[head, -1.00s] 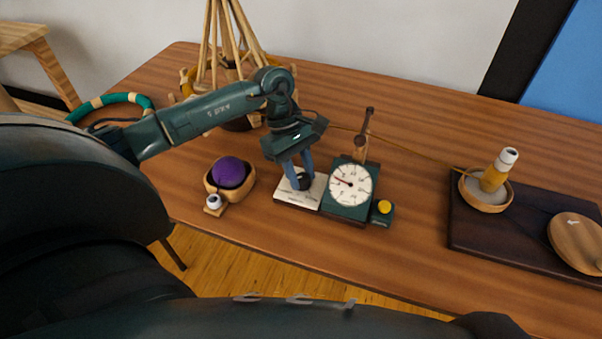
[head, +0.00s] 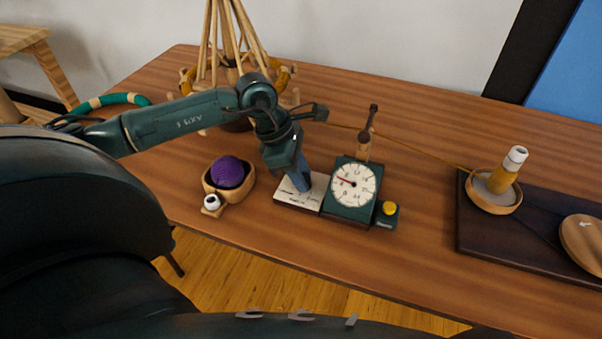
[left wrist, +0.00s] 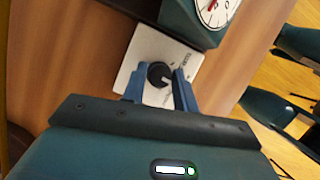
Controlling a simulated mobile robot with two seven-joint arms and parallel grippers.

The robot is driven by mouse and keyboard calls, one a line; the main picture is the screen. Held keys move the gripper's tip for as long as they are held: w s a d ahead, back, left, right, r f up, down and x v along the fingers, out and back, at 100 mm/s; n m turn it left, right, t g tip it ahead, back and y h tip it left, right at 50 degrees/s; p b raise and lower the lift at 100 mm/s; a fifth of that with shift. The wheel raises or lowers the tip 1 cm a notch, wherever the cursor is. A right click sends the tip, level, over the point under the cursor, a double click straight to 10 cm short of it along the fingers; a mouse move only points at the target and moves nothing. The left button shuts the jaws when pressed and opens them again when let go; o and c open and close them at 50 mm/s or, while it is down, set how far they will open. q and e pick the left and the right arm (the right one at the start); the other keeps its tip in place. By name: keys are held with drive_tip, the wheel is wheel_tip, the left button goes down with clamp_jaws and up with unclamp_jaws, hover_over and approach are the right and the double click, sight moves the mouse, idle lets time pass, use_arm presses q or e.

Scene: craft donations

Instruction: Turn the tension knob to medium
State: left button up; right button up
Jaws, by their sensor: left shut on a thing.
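The tension knob is a round black knob (left wrist: 158,74) with a pale pointer mark, on a white label plate (head: 286,196). The plate also shows in the left wrist view (left wrist: 150,45) with small printing that is too small to read. My left gripper (head: 304,186) points down over the plate, with its blue fingers closed on the knob. In the left wrist view the fingers (left wrist: 160,80) sit on either side of the knob. In the head view the gripper hides the knob.
Right of the plate stands a green box with a white dial (head: 353,184) and red needle, beside a yellow button (head: 389,208). A wooden bowl with a purple ball (head: 228,172) is at left. A dark board (head: 478,242) lies at right.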

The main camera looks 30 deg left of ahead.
use_arm(q)
drive_tip(key=shift+n, duration=0.3)
use_arm(e)
drive_tip(key=shift+s, duration=0.1)
use_arm(q)
drive_tip(key=o, duration=1)
use_arm(e)
drive_tip(key=shift+f, duration=0.1)
use_arm(q)
drive_tip(key=v, duration=1.3)
drive_tip(key=shift+s+r, duration=0.15)
use_arm(e)
drive_tip(key=shift+f, duration=0.15)
